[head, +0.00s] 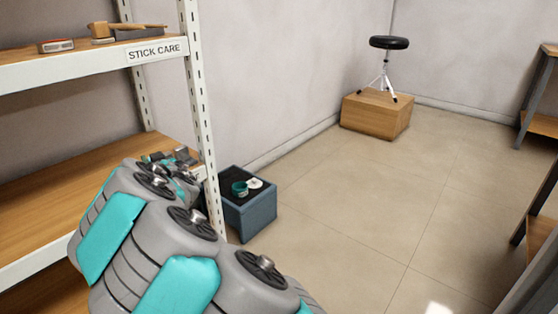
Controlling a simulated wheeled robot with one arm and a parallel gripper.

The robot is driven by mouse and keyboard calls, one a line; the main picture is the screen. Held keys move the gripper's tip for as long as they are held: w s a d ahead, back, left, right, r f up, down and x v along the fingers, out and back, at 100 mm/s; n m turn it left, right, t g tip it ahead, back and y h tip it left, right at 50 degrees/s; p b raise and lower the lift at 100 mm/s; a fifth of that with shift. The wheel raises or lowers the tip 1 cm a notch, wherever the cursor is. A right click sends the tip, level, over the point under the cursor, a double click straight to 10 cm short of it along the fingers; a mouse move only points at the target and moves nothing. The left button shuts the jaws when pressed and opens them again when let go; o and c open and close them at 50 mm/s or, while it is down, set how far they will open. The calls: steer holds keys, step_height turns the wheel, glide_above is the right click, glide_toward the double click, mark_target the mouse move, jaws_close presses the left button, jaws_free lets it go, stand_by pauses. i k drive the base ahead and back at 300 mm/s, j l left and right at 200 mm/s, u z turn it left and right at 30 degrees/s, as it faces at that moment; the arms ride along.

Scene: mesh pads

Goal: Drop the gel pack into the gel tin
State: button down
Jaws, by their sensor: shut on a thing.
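My arm reaches from the bottom of the head view up to the shelf unit. My gripper (170,156) is small and partly hidden behind my own wrist, at the front right end of the lower wooden shelf. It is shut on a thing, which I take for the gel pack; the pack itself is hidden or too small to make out. A round green tin (239,189), likely the gel tin, stands on the dark top of a blue-grey box, to the right of my gripper and apart from it. A white round piece (254,183) lies beside the tin.
The blue-grey box (250,217) stands on the floor just right of the white shelf post (201,110). The upper shelf (80,66) carries a wooden mallet-like tool and a small box. A stool (388,44) stands on a wooden crate (375,115) farther back. The middle floor is clear.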

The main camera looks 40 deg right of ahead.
mark_target(241, 193)
steer(key=z, duration=0.6)
steer(key=i+z, duration=0.3)
steer(key=i, duration=0.2)
steer(key=i+j+z, duration=0.35)
steer(key=i, duration=0.2)
steer(key=l, duration=0.1)
